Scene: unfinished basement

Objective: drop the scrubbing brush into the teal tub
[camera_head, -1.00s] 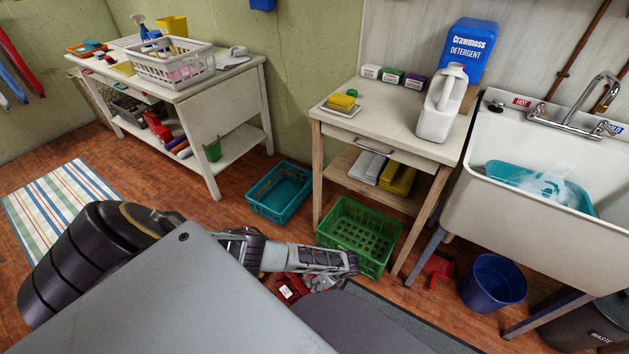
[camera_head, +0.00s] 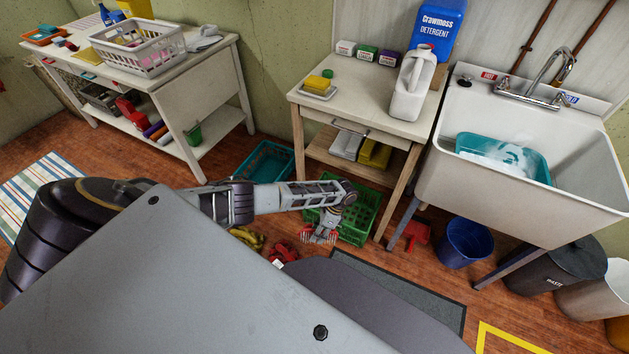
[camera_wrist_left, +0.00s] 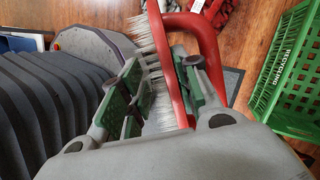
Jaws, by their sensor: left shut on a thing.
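The scrubbing brush (camera_wrist_left: 171,60) has a red back, a looped red handle and white bristles. My left gripper (camera_wrist_left: 160,80) is shut on it, with the bristles between its green-padded fingers. In the head view the left gripper (camera_head: 322,227) hangs low at the near side of the green crate, and the brush (camera_head: 311,237) shows small and partly hidden there. The teal tub (camera_head: 547,172) sits inside the white sink at the right, with white suds in it, well away from the gripper. My right gripper is not in view.
A green crate (camera_head: 358,231) and a teal crate (camera_head: 250,163) stand on the floor. The small table (camera_head: 373,118) with a white jug (camera_head: 409,95) stands between gripper and sink (camera_head: 590,165). A blue bucket (camera_head: 465,243) is below the sink. Red and yellow items lie on the floor.

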